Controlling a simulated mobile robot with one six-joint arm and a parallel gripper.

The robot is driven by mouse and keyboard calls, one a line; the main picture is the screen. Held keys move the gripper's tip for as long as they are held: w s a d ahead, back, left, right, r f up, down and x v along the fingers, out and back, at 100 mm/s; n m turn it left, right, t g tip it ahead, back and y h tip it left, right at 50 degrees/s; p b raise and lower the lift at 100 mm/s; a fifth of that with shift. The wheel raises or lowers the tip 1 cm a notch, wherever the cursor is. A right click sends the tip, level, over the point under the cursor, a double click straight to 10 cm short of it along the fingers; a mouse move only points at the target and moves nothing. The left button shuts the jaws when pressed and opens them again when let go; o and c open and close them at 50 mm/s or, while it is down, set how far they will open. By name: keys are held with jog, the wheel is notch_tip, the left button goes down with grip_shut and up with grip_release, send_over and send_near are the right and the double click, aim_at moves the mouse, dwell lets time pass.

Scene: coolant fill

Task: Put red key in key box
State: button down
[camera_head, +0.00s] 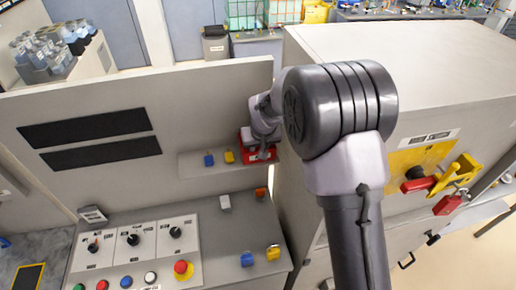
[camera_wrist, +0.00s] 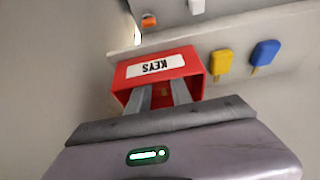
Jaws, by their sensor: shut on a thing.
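The red key box (camera_wrist: 146,69), labelled KEYS, stands on a ledge. It also shows in the head view (camera_head: 265,156), partly covered by my wrist. My gripper (camera_wrist: 162,92) has its fingertips inside the box opening. It is shut on a small red thing between the fingers, which I take to be the red key; it is mostly hidden and blends with the red box. I cannot tell whether it touches the box floor.
A yellow tag (camera_head: 229,156) and a blue tag (camera_head: 208,159) are beside the box. Below is a control panel with knobs and a red stop button (camera_head: 182,268). A cabinet (camera_head: 415,75) stands close on the right, with a red padlock (camera_head: 447,205) on its yellow latch.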

jog(key=c, duration=1.1)
grip_release()
jog(key=shift+c, duration=0.2)
jog(key=shift+r+p, duration=0.35)
jog(key=shift+p, duration=0.1)
jog(key=a+v, duration=0.1)
jog(key=v, duration=1)
jog(key=shift+s+d+r+b, duration=0.2)
jog(key=shift+d+r+b, duration=0.1)
jog(key=shift+d, duration=0.2)
